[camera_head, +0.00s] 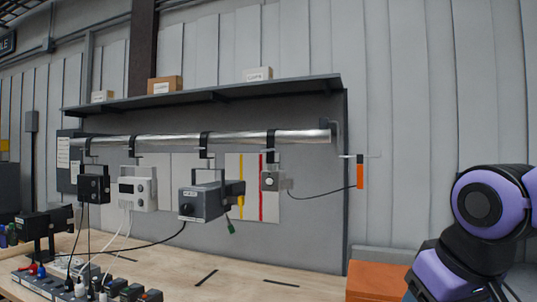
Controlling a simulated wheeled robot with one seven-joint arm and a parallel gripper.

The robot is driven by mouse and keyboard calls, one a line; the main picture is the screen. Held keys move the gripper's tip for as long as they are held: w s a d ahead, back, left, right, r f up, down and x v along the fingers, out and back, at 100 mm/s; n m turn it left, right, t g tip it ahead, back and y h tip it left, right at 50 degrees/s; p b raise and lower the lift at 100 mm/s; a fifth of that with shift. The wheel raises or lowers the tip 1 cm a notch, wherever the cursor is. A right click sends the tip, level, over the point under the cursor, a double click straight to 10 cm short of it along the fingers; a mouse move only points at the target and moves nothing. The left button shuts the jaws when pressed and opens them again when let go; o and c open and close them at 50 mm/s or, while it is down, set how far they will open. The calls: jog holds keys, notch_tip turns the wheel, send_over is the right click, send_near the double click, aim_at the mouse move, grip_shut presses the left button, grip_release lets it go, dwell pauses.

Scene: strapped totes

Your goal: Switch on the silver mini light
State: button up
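A small silver-grey light (272,181) hangs by a clamp from the right part of the horizontal silver pipe (240,138). A round pale spot shows on its front, and a thin dark cable runs from it to the right. I cannot tell whether it is lit or where its switch is. My purple and black arm stands at the right edge of the view, well to the right of the light. My gripper is not in view.
A larger grey light (204,200), a white unit (137,188) and a small black unit (93,184) hang further left. Power strips and plugs crowd the wooden bench (240,279) at the left. An orange box (375,280) sits at the right. A shelf (210,96) runs above the pipe.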

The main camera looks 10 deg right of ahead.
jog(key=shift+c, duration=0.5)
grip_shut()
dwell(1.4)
